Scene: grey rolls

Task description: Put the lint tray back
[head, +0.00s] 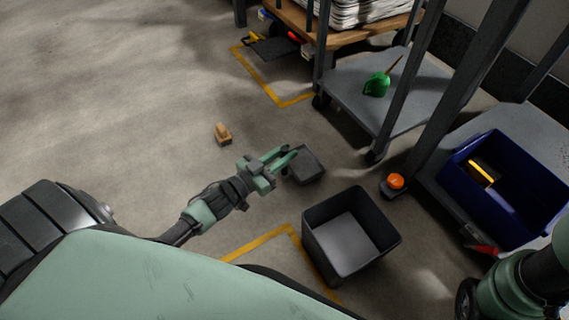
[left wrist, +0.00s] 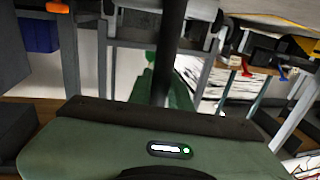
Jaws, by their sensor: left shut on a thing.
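A small dark grey tray-like box (head: 308,167), which I take for the lint tray, is at the fingertips of my left gripper (head: 287,160). The left gripper is shut on it, and the tray appears held above the floor, though the exact height is hard to tell. In the left wrist view, the green fingers (left wrist: 174,90) show with a dark upright piece between them, probably the tray seen edge-on. My right gripper is out of view; only part of my right arm shows at the lower right of the head view.
A large open dark bin (head: 313,246) stands close below the tray. A blue crate (head: 512,207) sits on a grey trolley at right, beside an orange item (head: 396,181). A wooden block (head: 222,134) lies on otherwise clear floor.

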